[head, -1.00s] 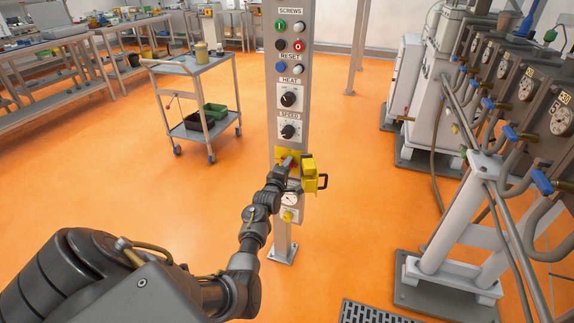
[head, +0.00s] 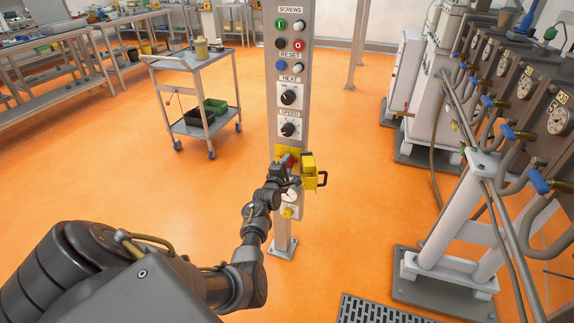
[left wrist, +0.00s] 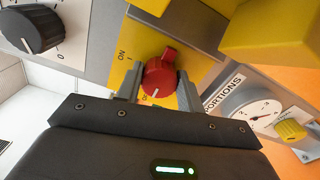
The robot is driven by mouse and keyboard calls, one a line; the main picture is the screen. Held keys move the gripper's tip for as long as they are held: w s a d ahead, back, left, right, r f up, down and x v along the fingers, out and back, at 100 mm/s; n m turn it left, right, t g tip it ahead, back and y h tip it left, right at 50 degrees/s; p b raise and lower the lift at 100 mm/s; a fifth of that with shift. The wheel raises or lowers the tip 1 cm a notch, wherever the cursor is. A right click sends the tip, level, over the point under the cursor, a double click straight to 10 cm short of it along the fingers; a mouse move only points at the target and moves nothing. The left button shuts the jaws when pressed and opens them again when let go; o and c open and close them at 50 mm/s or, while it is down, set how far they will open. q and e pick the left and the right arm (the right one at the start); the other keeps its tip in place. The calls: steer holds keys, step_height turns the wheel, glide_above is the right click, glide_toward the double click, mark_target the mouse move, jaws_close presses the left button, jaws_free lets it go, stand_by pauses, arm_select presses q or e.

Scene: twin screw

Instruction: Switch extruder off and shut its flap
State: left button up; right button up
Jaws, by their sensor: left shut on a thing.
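A red rotary switch (left wrist: 160,76) sits on a yellow plate (left wrist: 131,50) marked ON, on the grey control post. My left gripper (left wrist: 158,95) has a finger on each side of the red switch and is shut on it. In the head view, my left gripper (head: 284,171) reaches the post from the lower left and partly covers the yellow plate (head: 286,151). The yellow flap (head: 309,165) with a black handle (head: 323,179) stands open at the right side of the plate. Part of this yellow flap also fills the upper right of the left wrist view (left wrist: 270,30). My right gripper is not in view.
Above the plate are the SPEED knob (head: 288,130), the HEAT knob (head: 288,97) and several buttons. Below it is a round dial (left wrist: 258,113) with a small yellow knob (left wrist: 291,129). A trolley (head: 190,62) stands behind left; machines with pipes line the right. Open floor surrounds the post.

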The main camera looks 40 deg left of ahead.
arm_select(q)
steer(key=o, duration=1)
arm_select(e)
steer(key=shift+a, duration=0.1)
arm_select(q)
steer(key=shift+s+d+f, duration=0.1)
steer(key=shift+s+d, duration=0.1)
steer(key=shift+s, duration=0.25)
steer(key=p+v, duration=0.1)
steer(key=v, duration=0.8)
steer(key=shift+s+d, duration=0.15)
steer(key=shift+s, duration=0.25)
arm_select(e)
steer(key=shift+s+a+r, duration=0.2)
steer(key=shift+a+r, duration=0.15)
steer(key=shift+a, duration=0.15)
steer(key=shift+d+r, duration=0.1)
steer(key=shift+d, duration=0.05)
